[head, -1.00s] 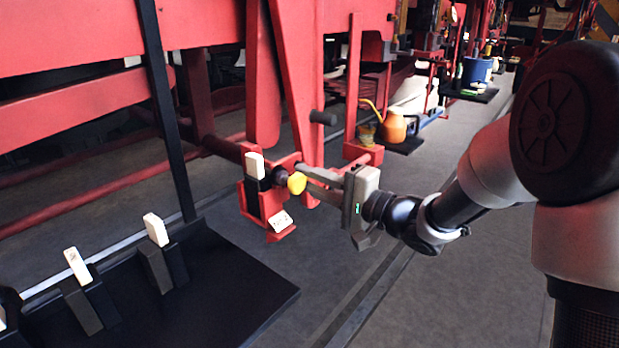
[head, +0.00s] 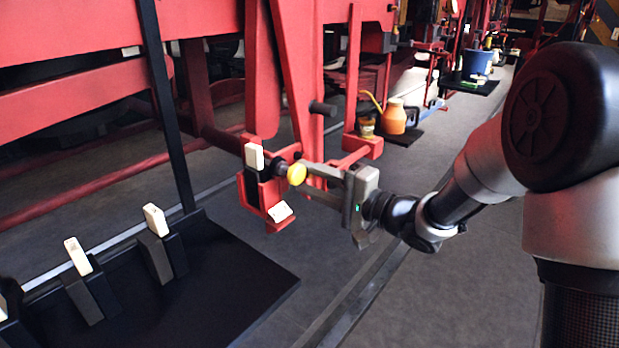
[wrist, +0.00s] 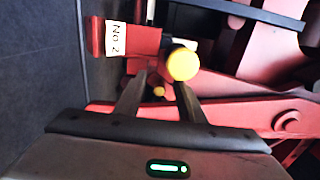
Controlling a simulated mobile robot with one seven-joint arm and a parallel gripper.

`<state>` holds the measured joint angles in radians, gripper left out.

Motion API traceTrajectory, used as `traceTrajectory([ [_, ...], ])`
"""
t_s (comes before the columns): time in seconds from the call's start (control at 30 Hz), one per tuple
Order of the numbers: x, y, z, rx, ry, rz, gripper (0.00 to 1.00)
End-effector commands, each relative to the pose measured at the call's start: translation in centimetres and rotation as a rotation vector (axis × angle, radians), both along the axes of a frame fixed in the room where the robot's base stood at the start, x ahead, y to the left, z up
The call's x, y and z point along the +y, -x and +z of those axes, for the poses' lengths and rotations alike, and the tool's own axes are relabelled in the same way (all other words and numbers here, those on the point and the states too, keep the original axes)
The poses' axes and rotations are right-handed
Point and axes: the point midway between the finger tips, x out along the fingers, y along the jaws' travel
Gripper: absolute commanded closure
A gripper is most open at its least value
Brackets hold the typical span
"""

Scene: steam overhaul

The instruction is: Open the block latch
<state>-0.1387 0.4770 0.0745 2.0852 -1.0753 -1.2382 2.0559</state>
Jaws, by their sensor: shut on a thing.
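A yellow round knob (head: 297,174) sits at the end of a dark stub on a small red block assembly (head: 250,196) low on the red frame. It also shows in the wrist view (wrist: 183,64). My gripper (head: 311,180) reaches in from the right with its fingertips at the knob. In the wrist view my two fingers (wrist: 161,88) are a little apart, with a small yellow piece (wrist: 158,91) between them. They are shut on the latch handle; the exact contact is partly hidden. A white tag reading "No 2" (wrist: 115,38) is on the red block.
A black stand (head: 210,275) with several tagged dark levers (head: 90,292) lies at the lower left. A black upright bar (head: 165,105) rises there. An orange can (head: 394,117) stands farther back. Grey floor (head: 455,290) is clear at the lower right.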

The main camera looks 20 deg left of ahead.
Motion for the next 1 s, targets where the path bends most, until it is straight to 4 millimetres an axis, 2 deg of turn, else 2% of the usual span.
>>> traceTrajectory([
  [0.03,-0.7,-0.7,-0.4,0.012,0.009,-0.024,0.82],
  [0.57,-0.9,-1.2,-0.3,0.007,0.006,-0.029,0.82],
  [0.87,-1.3,-2.1,-0.6,0.005,0.005,-0.029,0.82],
  [1.0,-1.3,-2.2,-0.6,0.004,0.005,-0.029,0.85],
])
